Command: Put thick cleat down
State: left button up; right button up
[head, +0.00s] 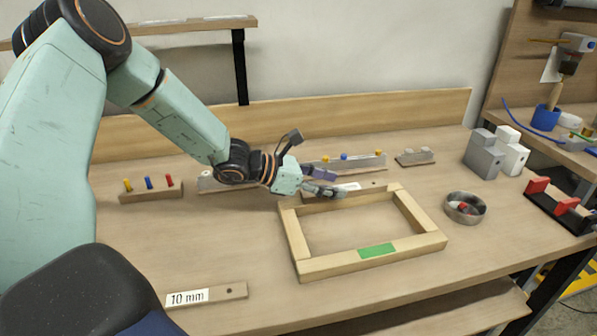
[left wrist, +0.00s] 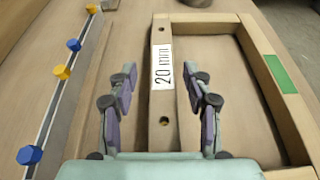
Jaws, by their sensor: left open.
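The thick cleat, a wooden strip with a "20 mm" label (left wrist: 162,65), lies along the frame's back side in the left wrist view. In the head view its labelled part (head: 350,187) shows just beyond the gripper. My left gripper (head: 334,182) is open at the back left of the wooden frame (head: 374,254). In the left wrist view, the left gripper's (left wrist: 163,82) fingers stand on either side of the cleat, apart from it. A thin cleat labelled "10 mm" (head: 230,291) lies at the table's front left. My right gripper is not in view.
A block with coloured pegs (head: 151,192) stands at the left. A rail with coloured knobs (head: 370,164) runs behind the frame. The table between the 10 mm cleat and frame is clear.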

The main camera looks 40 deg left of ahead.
pick_arm(q)
jog(key=p+v, duration=0.5)
jog(key=v, duration=0.2)
jog(key=shift+r, duration=0.2)
jog(key=shift+p+v, duration=0.75)
jog(key=shift+s+a+p, duration=0.25)
jog(key=shift+p, duration=0.2)
jog(key=shift+s, duration=0.15)
